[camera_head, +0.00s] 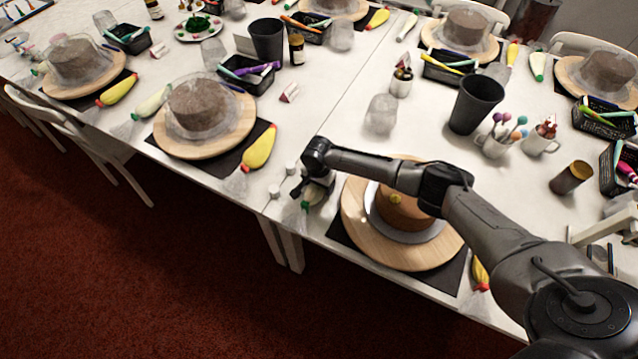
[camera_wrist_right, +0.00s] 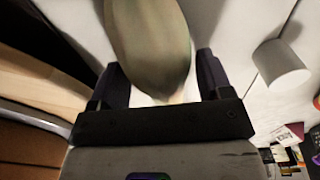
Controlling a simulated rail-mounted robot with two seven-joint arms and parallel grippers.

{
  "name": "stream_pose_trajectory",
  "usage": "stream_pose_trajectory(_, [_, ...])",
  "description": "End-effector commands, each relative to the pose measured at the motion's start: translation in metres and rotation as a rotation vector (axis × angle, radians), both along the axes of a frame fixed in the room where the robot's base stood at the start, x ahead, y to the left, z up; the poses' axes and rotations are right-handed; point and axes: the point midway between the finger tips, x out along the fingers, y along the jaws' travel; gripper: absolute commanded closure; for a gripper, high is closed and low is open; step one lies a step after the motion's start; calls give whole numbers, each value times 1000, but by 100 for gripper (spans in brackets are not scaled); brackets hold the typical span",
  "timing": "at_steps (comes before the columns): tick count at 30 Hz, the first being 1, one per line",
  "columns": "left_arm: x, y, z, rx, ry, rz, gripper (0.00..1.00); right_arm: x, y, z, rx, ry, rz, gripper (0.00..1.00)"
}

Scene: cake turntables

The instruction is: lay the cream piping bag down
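The cream piping bag (camera_head: 314,193), with a green tip, is under my right gripper (camera_head: 318,180) by the near table edge, left of the round wooden turntable (camera_head: 365,226). The arm hides part of it. In the right wrist view the bag (camera_wrist_right: 152,45) is a shaded, pale greenish shape between the two fingers of my right gripper (camera_wrist_right: 163,78). Whether the bag touches the tabletop is hard to tell. My left gripper is not in view.
A brown cake (camera_head: 400,210) stands on the turntable, over a dark mat (camera_head: 438,276). Two small white cylinders (camera_head: 282,178) stand just left of the gripper. A clear cup (camera_head: 381,113) and a black cup (camera_head: 476,103) stand behind. The table edge is close in front.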

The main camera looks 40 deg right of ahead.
Motion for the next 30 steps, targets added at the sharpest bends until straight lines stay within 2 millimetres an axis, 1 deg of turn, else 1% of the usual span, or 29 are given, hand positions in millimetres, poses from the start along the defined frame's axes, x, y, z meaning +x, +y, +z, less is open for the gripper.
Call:
stream_pose_trajectory(1, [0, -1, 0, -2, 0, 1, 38, 0, 0, 0, 0, 0, 0, 23])
stream_pose_trajectory(6, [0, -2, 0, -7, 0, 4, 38, 0, 0, 0, 0, 0, 0, 7])
stream_pose_trajectory(13, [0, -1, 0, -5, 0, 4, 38, 0, 0, 0, 0, 1, 1, 7])
stream_pose_trajectory(16, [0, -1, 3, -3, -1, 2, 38, 0, 0, 6, 1, -1, 1, 7])
stream_pose_trajectory(20, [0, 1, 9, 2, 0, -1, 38, 0, 1, 25, 1, -2, 2, 7])
stream_pose_trajectory(30, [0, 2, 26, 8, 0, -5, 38, 0, 3, 92, 1, -3, 2, 7])
